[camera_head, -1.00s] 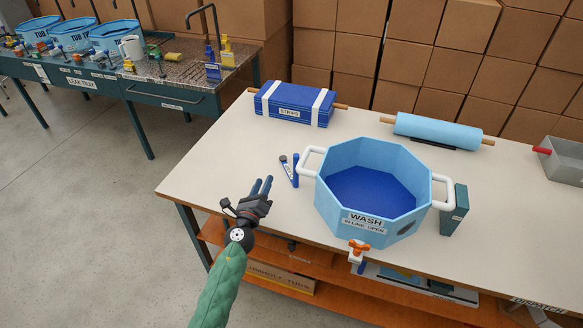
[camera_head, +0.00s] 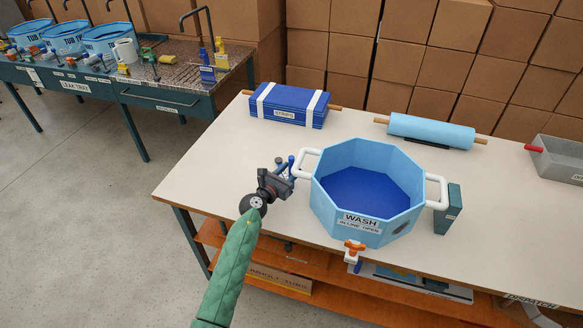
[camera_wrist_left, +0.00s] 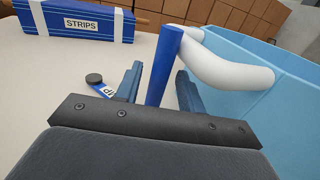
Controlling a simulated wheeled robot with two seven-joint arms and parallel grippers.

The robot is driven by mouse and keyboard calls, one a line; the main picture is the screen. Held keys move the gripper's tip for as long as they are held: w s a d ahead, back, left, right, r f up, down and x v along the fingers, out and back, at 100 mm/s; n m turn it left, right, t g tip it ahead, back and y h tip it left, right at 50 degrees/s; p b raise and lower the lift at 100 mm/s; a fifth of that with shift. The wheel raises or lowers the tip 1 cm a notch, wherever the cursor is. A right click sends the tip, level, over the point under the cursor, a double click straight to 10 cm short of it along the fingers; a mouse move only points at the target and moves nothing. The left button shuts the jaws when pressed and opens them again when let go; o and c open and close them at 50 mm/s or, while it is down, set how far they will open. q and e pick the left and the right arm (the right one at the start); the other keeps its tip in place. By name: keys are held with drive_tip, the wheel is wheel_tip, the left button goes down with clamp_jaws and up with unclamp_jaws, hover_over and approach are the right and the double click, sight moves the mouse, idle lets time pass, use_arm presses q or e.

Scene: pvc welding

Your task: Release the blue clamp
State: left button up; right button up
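A blue upright bar (camera_wrist_left: 168,62), which may be the blue clamp, stands beside the tub's white handle (camera_wrist_left: 225,62). My left gripper (camera_head: 283,165) is over the table left of the light blue octagonal WASH tub (camera_head: 323,190). In the left wrist view my gripper (camera_wrist_left: 158,88) is open, with the bar showing between its two blue fingers and a gap on each side. The bar's lower end is hidden behind the gripper body. A clamp with an orange handle (camera_head: 355,245) sits at the table's front edge below the tub. My right gripper is not in view.
A blue STRIPS bundle (camera_head: 288,104) and a light blue roll (camera_head: 430,130) lie at the back of the table. A dark-capped labelled item (camera_wrist_left: 97,80) lies left of the bar. A grey bin (camera_head: 560,158) stands right. The table's left part is clear.

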use_arm(q)
drive_tip(key=shift+w+d, duration=0.35)
drive_tip(key=shift+w, duration=0.2)
drive_tip(key=shift+w+d, duration=0.1)
drive_tip(key=shift+c, duration=0.5)
clamp_jaws()
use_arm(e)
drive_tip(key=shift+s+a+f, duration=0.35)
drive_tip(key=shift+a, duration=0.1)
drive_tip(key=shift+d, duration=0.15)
